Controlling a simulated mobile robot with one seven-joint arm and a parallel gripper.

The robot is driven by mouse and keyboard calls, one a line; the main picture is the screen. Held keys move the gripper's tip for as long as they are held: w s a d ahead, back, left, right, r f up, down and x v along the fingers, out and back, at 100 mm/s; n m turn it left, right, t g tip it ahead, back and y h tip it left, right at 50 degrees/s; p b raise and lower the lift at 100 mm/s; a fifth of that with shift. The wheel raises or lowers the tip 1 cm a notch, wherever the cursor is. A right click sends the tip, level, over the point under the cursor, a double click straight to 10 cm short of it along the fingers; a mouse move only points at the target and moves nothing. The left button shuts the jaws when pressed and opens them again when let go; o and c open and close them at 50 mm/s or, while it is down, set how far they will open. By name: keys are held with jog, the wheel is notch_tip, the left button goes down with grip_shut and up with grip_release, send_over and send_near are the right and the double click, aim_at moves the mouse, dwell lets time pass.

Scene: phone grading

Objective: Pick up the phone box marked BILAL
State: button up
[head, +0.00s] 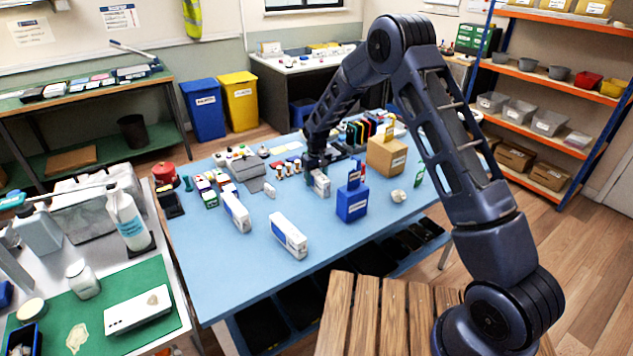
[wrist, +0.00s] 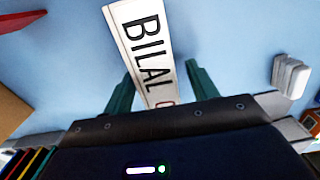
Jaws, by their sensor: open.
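The white phone box marked BILAL (wrist: 140,40) fills the upper middle of the wrist view, with its black lettering readable and a red mark at its lower end. My gripper (wrist: 160,70) is open, with one dark green finger on each side of the box. I cannot tell whether either finger touches it. In the head view, my gripper (head: 317,170) is low over the blue table, at a white box (head: 321,184) that stands upright. Its lettering is too small to read there.
Two similar white boxes (head: 289,235) (head: 236,212) stand nearer on the blue table (head: 225,275). A blue container (head: 352,204) and a cardboard box (head: 386,156) stand to the right of my gripper. A white rounded object (wrist: 290,77) lies to the right in the wrist view.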

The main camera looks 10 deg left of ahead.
jog(key=shift+f, duration=0.3)
jog(key=c, duration=1.2)
jog(key=shift+r, duration=0.15)
jog(key=shift+c, duration=0.2)
